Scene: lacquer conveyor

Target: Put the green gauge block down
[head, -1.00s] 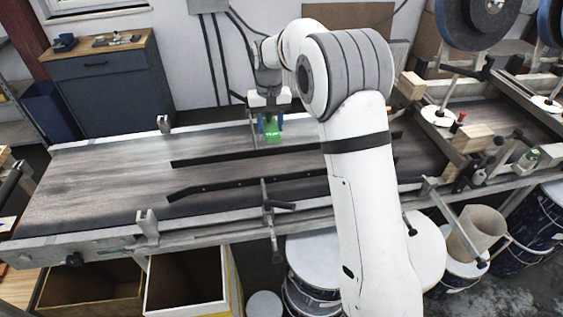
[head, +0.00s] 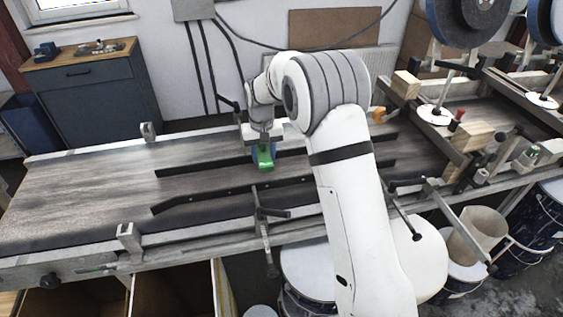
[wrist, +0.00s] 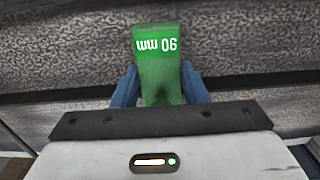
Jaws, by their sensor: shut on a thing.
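The green gauge block (head: 265,160) is in my gripper (head: 263,152), over the conveyor belt (head: 90,190) between its two dark guide rails. In the wrist view the block (wrist: 160,50) shows white lettering that reads "90 mm" upside down. The blue fingers of my gripper (wrist: 160,88) are shut on the block from both sides. The block points away from the gripper, toward the belt. I cannot tell whether its lower end touches the belt.
The far guide rail (head: 190,168) and near guide rail (head: 200,198) run along the belt. A metal bracket (head: 130,240) stands on the near frame. Wooden blocks (head: 480,138) and clamps are at the right. The belt's left part is clear.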

